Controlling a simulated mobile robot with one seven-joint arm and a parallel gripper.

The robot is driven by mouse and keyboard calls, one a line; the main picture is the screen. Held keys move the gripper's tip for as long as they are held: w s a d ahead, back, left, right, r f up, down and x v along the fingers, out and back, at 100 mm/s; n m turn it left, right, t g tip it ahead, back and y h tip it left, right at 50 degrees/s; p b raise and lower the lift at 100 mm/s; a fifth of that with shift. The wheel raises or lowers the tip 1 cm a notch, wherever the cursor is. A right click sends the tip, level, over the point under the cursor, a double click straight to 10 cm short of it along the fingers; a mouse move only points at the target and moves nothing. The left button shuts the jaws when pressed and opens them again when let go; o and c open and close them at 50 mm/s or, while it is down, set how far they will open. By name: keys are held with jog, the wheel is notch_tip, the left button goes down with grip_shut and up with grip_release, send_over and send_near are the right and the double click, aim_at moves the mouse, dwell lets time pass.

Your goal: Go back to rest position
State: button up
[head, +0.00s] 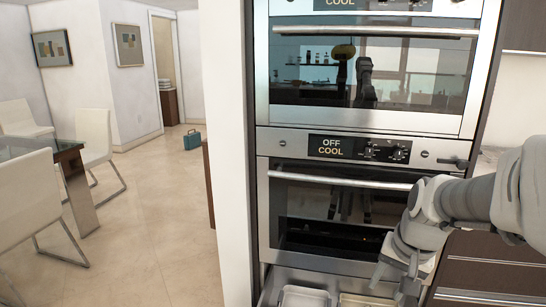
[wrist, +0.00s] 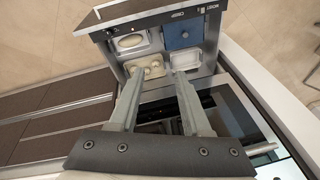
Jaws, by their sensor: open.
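My gripper (wrist: 160,78) is open and empty in the wrist view, its two fingers apart and pointing toward an open drawer (wrist: 112,16). In the head view my gripper (head: 404,288) hangs low at the right, in front of the lower oven (head: 330,215) and over the drawer; its fingertips are hard to make out there. My arm reaches in from the right edge, bent at the wrist.
The drawer holds a white dish with an oval item (wrist: 131,42), a blue item (wrist: 182,35), a tray with small round things (wrist: 147,67) and a white container (wrist: 187,62). The upper oven (head: 365,75) is closed.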

jog(key=s+a+r+n+t, duration=0.1)
jog(key=s+a+r+n, duration=0.25)
jog(key=s, duration=0.35)
jog(key=s+a+r+n+t, duration=0.1)
jog(key=s+a+r+n, duration=0.2)
jog(key=s+a, duration=0.3)
notch_tip(320, 180, up, 17)
jog(key=d+p, duration=0.1)
jog(key=p, duration=1.6)
jog(key=shift+s+d, duration=0.25)
jog(key=shift+s, duration=0.2)
jog(key=shift+f, duration=0.1)
